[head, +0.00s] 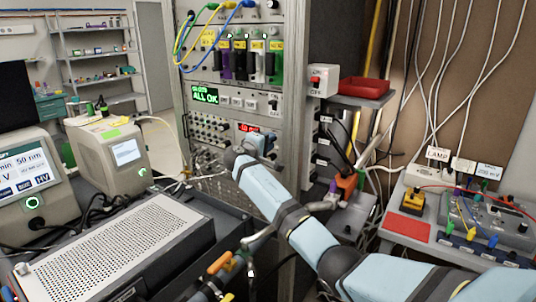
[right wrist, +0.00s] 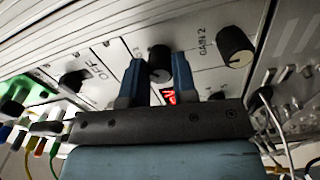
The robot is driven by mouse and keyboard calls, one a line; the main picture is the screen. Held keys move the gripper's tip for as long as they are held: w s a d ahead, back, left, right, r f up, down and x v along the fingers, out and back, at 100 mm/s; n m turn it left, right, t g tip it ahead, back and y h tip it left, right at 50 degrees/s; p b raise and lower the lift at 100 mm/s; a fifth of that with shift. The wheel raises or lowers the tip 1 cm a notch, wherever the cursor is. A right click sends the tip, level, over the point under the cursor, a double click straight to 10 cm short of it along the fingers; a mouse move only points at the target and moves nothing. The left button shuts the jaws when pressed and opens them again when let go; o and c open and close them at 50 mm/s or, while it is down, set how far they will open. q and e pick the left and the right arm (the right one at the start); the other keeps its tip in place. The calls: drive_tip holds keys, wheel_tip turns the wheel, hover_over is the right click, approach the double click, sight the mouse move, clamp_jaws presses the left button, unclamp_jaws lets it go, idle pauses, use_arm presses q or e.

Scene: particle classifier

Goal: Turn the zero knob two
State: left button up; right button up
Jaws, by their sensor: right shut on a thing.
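In the right wrist view, a small black knob (right wrist: 160,55) stands out from a pale panel (right wrist: 120,48). My right gripper (right wrist: 158,68) has its two blue fingers on either side of this knob and is shut on it. I cannot read a label for the held knob. In the head view, my right arm reaches up to the rack panel just below a red display (head: 246,127); its wrist hides the fingers and the knob. My left gripper is not in view.
In the right wrist view, a larger black knob (right wrist: 235,47) marked GAIN 2 is at the right and another black knob (right wrist: 72,82) at the left. Cables hang along both sides. In the head view, a perforated grey box (head: 120,245) stands at the front left.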

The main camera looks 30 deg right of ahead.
use_arm(q)
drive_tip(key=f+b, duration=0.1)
drive_tip(key=b, duration=0.1)
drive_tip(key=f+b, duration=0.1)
drive_tip(key=b, duration=0.1)
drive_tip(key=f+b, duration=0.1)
drive_tip(key=b, duration=0.1)
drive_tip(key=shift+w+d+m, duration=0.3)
use_arm(e)
drive_tip(key=m, duration=0.5)
drive_tip(key=shift+f, duration=0.1)
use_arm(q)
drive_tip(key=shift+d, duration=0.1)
use_arm(e)
drive_tip(key=shift+m, duration=0.3)
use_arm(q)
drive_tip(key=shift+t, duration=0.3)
use_arm(e)
drive_tip(key=o, duration=0.9)
drive_tip(key=shift+o, duration=0.2)
drive_tip(key=v, duration=1.3)
drive_tip(key=shift+a, duration=0.4)
drive_tip(key=shift+s, duration=0.15)
